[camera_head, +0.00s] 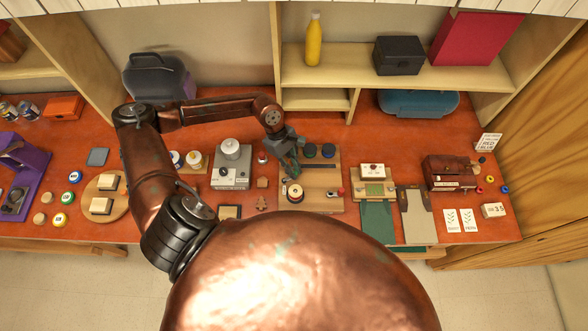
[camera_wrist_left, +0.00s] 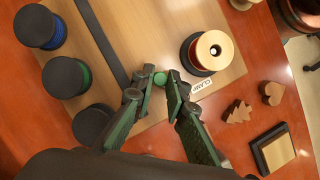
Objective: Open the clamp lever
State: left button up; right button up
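A small green ball (camera_wrist_left: 160,78), apparently the clamp lever's knob, shows in the left wrist view beside a white label that seems to read "CLAMP" (camera_wrist_left: 202,87). The rest of the lever is hidden. A gold-topped spool (camera_wrist_left: 211,50) on a dark and red base stands just right of it on the wooden board (camera_wrist_left: 160,20). My left gripper (camera_wrist_left: 161,80) points down, with one fingertip close on each side of the ball; whether they touch it is unclear. In the head view my left gripper (camera_head: 291,168) is over the left part of the board (camera_head: 325,203). My right gripper is out of view.
Several dark round knobs (camera_wrist_left: 67,77) stand on the board left of the fingers. Wooden shapes (camera_wrist_left: 236,112) and a framed block (camera_wrist_left: 272,148) lie to the right. A grey-topped device (camera_head: 231,176) is left of the board; a green-clothed tray (camera_head: 376,220) is right.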

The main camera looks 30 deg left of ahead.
pick_arm(q)
jog(key=o, duration=0.4)
jog(key=v, duration=1.2)
dwell(0.3)
